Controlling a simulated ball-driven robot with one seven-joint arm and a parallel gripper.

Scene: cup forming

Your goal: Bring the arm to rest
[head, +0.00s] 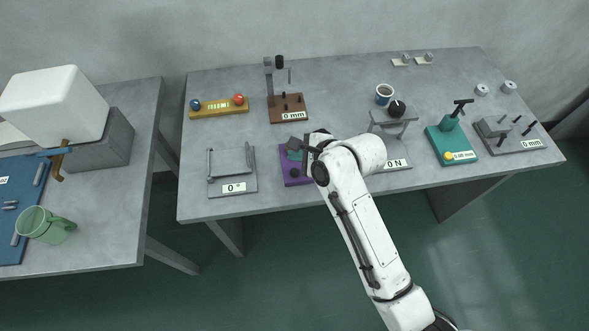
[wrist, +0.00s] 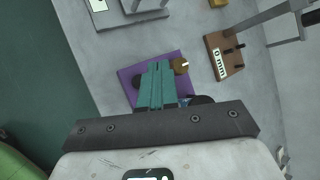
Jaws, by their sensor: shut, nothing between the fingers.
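My arm reaches in from the lower right of the head view to the front middle of the long grey table (head: 232,130). My gripper (head: 295,156) hangs over a purple-based device (head: 287,177) at the table's front edge. In the wrist view my gripper (wrist: 158,66) shows teal fingers side by side, shut and empty, over the purple plate (wrist: 127,76). A brown knob (wrist: 181,65) is just beside the fingertips. Whether the fingers touch the device cannot be told. The fingers and my arm hide part of it.
A grey frame device (head: 232,186) stands left of the purple one, a brown stand (head: 286,116) behind it. A green mug (head: 38,222) is on the left table. Floor shows between the tables.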

